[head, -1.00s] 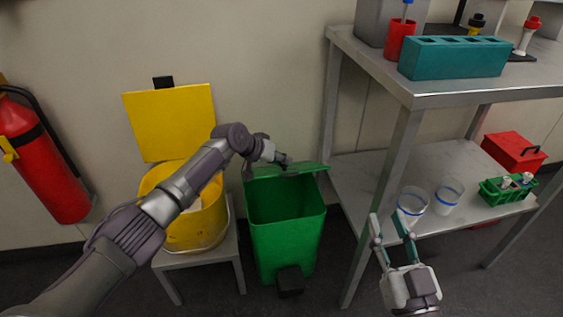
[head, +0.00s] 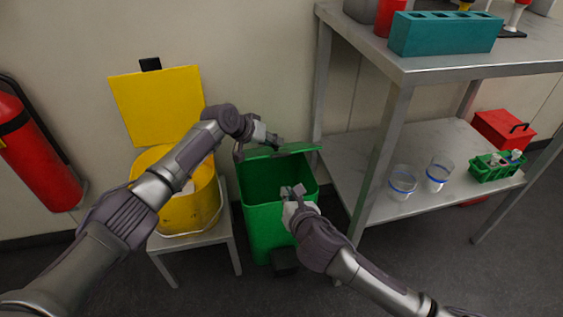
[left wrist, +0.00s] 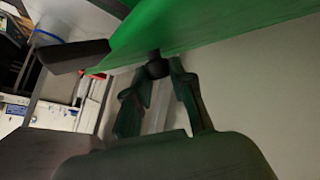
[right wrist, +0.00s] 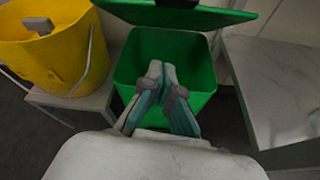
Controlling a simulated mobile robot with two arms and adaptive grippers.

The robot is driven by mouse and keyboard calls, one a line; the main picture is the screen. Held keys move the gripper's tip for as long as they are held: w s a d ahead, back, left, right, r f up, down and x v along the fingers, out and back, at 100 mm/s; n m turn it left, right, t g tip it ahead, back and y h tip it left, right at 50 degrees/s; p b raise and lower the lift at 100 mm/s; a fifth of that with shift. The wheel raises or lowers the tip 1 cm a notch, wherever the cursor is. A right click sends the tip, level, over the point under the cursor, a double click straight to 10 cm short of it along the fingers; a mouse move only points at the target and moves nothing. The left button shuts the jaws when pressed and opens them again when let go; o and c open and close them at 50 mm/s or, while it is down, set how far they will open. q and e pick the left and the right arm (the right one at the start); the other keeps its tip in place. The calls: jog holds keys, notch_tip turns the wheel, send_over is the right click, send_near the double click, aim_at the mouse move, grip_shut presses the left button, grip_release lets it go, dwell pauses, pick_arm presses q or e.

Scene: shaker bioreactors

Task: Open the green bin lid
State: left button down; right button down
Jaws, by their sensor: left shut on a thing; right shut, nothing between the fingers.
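The green bin (head: 256,226) stands on the floor with its mouth uncovered. Its green lid (head: 292,150) is raised at the back and seen nearly edge-on; it also shows in the left wrist view (left wrist: 205,25) and the right wrist view (right wrist: 215,14). My left gripper (head: 274,141) is at the lid's upper side, shut on a small dark knob (left wrist: 158,69) at the lid. My right gripper (head: 292,191) is shut and empty, over the front of the bin's mouth; its closed fingertips show against the open bin in the right wrist view (right wrist: 155,70).
A yellow bin (head: 190,212) with its lid (head: 157,105) up stands on a low stool (head: 215,240) left of the green bin. A metal shelf table (head: 440,68) stands close on the right. A fire extinguisher (head: 38,155) hangs at far left.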

jog(key=w+a+n, duration=0.2)
jog(key=w, duration=1)
jog(key=shift+w+a+f+h, duration=0.25)
jog(key=shift+w+f+h, duration=0.05)
jog(key=shift+f+h, duration=0.15)
